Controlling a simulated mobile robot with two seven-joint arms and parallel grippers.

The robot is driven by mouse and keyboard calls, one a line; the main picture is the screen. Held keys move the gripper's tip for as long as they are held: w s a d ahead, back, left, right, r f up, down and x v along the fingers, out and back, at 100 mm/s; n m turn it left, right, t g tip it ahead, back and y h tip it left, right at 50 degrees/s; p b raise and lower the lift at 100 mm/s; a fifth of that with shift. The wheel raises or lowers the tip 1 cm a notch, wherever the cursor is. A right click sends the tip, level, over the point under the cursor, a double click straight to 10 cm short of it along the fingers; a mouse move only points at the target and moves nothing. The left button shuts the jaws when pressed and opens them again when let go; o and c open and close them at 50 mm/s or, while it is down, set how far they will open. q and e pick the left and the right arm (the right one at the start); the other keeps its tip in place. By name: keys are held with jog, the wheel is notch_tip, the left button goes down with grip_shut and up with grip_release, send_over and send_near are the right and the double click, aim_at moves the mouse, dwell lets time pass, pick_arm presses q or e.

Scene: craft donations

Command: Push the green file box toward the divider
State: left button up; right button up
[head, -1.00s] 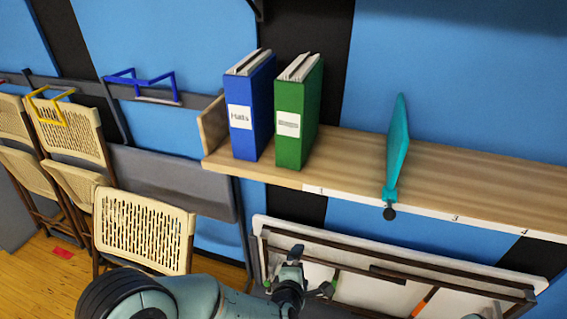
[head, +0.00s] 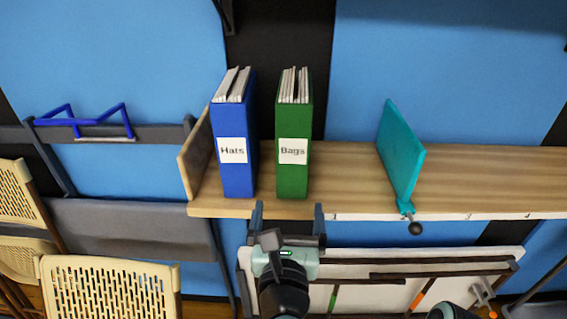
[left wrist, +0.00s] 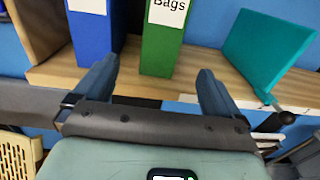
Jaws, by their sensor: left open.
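The green file box (head: 293,170), labelled "Bags", stands upright on the wooden shelf (head: 340,180). It also shows in the left wrist view (left wrist: 161,50). The teal divider (head: 402,155) stands on the shelf to its right, with a clear gap between them. My left gripper (head: 289,212) is open and empty in front of the shelf edge, just below the green box. In the left wrist view its fingers (left wrist: 155,85) are spread, with the green box beyond and between them.
A blue file box (head: 233,170), labelled "Hats", stands close left of the green one, near the wooden end panel (head: 195,155). The divider's dark knob (head: 415,228) sticks out at the shelf front. Folding chairs (head: 110,285) and a folded table (head: 380,268) are below.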

aim_at(292, 175)
pick_arm(q)
jog(key=w+p, duration=0.1)
jog(key=w, duration=0.1)
jog(key=w+p, duration=0.2)
jog(key=w, duration=0.1)
jog(key=w+p, duration=0.1)
jog(key=w, duration=0.2)
jog(key=shift+d+r+p, duration=0.25)
jog(key=shift+r+p, duration=0.1)
jog(key=shift+r, duration=0.05)
jog(key=w, duration=0.2)
jog(key=w+f+b, duration=0.1)
jog(key=w, duration=0.1)
jog(key=shift+w+d, duration=0.1)
jog(key=shift+w+r, duration=0.15)
jog(key=shift+w, duration=0.75)
jog(key=shift+s, duration=0.1)
pick_arm(e)
jog(key=r, duration=0.1)
jog(key=w+r, duration=0.2)
jog(key=r, duration=0.1)
